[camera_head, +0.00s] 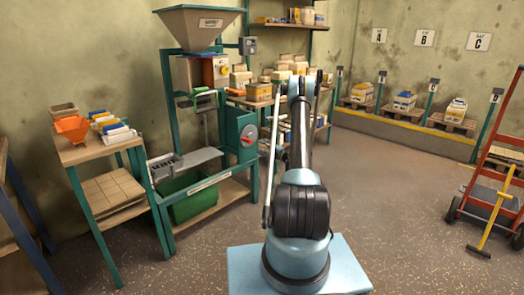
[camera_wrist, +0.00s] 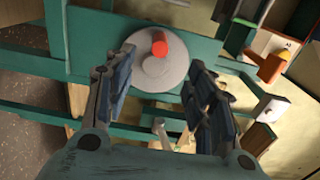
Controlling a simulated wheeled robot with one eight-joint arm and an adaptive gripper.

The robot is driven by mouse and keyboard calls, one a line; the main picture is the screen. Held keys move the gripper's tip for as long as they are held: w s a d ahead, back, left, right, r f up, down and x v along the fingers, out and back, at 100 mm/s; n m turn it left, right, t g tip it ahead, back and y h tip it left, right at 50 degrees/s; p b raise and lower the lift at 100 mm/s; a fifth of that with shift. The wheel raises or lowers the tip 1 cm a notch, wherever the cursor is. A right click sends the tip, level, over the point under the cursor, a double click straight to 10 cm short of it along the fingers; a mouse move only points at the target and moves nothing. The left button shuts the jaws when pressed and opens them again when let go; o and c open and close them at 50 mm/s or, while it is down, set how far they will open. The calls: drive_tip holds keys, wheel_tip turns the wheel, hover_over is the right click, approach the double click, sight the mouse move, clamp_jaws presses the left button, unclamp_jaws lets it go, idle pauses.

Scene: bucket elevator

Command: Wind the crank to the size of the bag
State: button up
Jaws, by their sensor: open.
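The crank is a grey disc (camera_wrist: 146,73) with a red knob (camera_wrist: 160,44), on a teal panel in the wrist view. In the head view the crank (camera_head: 247,136) shows small on the teal box of the bagging machine. My gripper (camera_wrist: 161,63) is open and empty in the wrist view. Its two dark fingers stand left and right of the disc in the picture, with the red knob between and beyond their tips. I see no contact with the crank. In the head view my arm hides the gripper. I cannot make out a bag for certain.
The machine has a grey hopper (camera_head: 198,25) above and a green bin (camera_head: 193,197) below. A table (camera_head: 101,148) with trays stands left. Loaded shelves stand behind my arm. Pallets line the back right wall, and a red hand truck (camera_head: 496,165) stands right. Floor between is clear.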

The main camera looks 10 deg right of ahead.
sight(248, 141)
drive_tip(key=x, duration=1.3)
drive_tip(key=shift+f, duration=0.1)
drive_tip(key=shift+c, duration=0.2)
clamp_jaws()
drive_tip(key=shift+d+r+m, duration=0.1)
drive_tip(key=shift+r+m, duration=0.25)
drive_tip(key=shift+m, duration=0.4)
drive_tip(key=shift+d+r+m, duration=0.1)
drive_tip(key=shift+r+m, duration=0.3)
drive_tip(key=shift+m, duration=0.35)
drive_tip(key=shift+w, duration=0.1)
drive_tip(key=shift+w+d+r+m, duration=0.15)
drive_tip(key=shift+r+m, duration=0.2)
drive_tip(key=shift+m, duration=0.4)
drive_tip(key=shift+w+d+r+m, duration=0.1)
drive_tip(key=shift+r+m, duration=0.3)
drive_tip(key=shift+m, duration=0.35)
